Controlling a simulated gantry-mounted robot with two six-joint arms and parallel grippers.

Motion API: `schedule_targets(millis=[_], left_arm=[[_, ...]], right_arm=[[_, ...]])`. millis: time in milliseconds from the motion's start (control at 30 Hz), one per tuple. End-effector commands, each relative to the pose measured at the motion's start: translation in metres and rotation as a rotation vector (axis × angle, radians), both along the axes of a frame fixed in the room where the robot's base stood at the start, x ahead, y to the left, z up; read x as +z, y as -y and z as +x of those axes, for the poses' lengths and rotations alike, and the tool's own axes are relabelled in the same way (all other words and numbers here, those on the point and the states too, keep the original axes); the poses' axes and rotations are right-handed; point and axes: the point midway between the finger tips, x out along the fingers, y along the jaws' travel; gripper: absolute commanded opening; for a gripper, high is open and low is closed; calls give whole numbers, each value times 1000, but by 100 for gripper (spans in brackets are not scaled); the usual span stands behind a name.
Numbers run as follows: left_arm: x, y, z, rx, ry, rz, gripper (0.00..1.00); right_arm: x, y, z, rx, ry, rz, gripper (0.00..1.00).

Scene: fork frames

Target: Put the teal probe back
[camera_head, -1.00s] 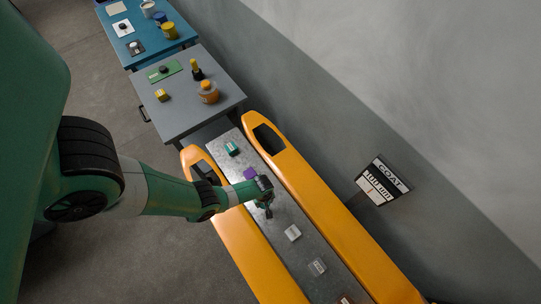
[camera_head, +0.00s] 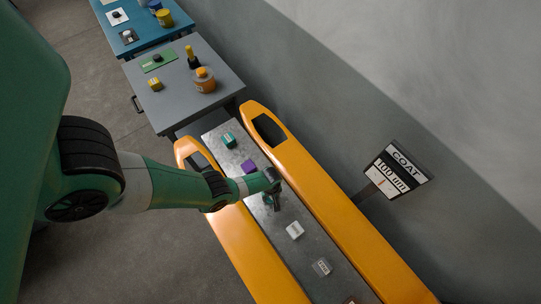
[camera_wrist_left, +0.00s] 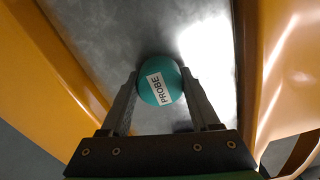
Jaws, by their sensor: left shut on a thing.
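The teal probe (camera_wrist_left: 160,82) is a rounded teal body with a white PROBE label. In the left wrist view it sits between the fingers of my left gripper (camera_wrist_left: 162,92), which is shut on it. In the head view my left gripper (camera_head: 276,203) is over the grey metal strip (camera_head: 222,157) between the yellow forks, and the probe cannot be made out there. A teal block (camera_head: 229,140) and a purple block (camera_head: 249,167) lie on the strip behind the gripper. A white block (camera_head: 295,230) lies in front of it. My right gripper is not in view.
Yellow forks (camera_head: 325,195) flank the strip on both sides. A clear labelled block (camera_head: 322,267) lies nearer on it. A COAT 100 µm sign (camera_head: 397,170) stands at the right. A grey table (camera_head: 172,105) holds an orange-topped pot (camera_head: 204,82), a dark bottle (camera_head: 192,58) and a yellow block (camera_head: 155,84).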

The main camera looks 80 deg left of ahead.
Motion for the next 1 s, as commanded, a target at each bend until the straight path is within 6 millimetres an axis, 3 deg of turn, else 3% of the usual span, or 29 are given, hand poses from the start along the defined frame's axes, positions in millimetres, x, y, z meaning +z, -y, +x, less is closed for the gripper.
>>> schedule_targets(millis=[67, 100, 233, 667, 867, 1000], left_arm=[[-5, 0, 0, 0, 0, 0, 18], [-3, 0, 0, 0, 0, 0, 68], [-3, 0, 0, 0, 0, 0, 91], [6, 0, 0, 0, 0, 0, 92], [40, 0, 0, 0, 0, 0, 92], [73, 0, 0, 0, 0, 0, 92]], right_arm=[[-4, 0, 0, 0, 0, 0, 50], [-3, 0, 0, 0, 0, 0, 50], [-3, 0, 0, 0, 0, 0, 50], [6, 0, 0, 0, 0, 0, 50], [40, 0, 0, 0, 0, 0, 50], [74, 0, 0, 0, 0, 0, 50]])
